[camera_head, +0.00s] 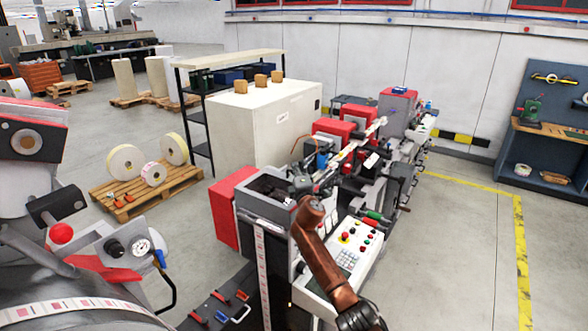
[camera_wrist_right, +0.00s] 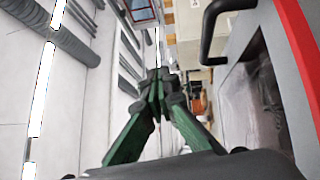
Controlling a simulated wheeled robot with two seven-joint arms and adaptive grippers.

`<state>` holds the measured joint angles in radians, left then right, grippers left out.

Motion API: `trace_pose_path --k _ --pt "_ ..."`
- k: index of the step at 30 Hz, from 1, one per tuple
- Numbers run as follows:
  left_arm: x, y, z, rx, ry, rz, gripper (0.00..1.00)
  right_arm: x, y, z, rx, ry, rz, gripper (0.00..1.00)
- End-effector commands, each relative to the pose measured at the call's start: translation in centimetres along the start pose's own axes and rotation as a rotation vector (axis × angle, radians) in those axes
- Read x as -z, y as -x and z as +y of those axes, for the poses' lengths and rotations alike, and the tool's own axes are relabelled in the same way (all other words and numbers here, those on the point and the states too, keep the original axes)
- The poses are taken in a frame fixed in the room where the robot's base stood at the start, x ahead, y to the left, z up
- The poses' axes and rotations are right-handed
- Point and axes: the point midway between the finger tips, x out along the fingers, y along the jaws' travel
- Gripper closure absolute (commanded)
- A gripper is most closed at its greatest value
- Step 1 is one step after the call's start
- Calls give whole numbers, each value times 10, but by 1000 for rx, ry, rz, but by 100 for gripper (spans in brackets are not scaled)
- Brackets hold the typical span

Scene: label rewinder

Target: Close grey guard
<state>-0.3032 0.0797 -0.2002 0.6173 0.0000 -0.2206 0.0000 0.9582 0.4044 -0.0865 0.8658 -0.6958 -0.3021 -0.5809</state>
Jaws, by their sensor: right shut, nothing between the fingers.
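A grey guard-like panel (camera_wrist_right: 240,85) with a dark, see-through-looking window and a red edge fills the right side of the wrist view. A black bar handle (camera_wrist_right: 212,35) stands out from its upper part. In the head view, a grey-framed cover (camera_head: 258,182) beside a red panel sits on the near end of the label machine; I cannot tell how far open it is. My right gripper (camera_head: 300,186) is at this cover's right side, partly hidden by my brown arm. In the wrist view its green fingers (camera_wrist_right: 158,84) are shut and empty, left of the handle and apart from it. My left gripper is out of view.
A control panel (camera_head: 350,250) with buttons lies right of my arm. A cream cabinet (camera_head: 250,125) stands behind the cover. A pallet (camera_head: 150,190) with label rolls is at the left. Another grey machine (camera_head: 75,250) fills the left foreground. The floor (camera_head: 450,240) at the right is clear.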

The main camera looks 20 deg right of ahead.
Motion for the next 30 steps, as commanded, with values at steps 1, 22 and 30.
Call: trace_pose_path --k 1,22,30 --pt "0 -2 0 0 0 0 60 -4 -2 0 11 -12 -1 100" --pt "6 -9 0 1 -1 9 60 -31 -12 -40 73 -72 -4 100" --pt "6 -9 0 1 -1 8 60 -33 -12 -40 73 -72 -5 100"
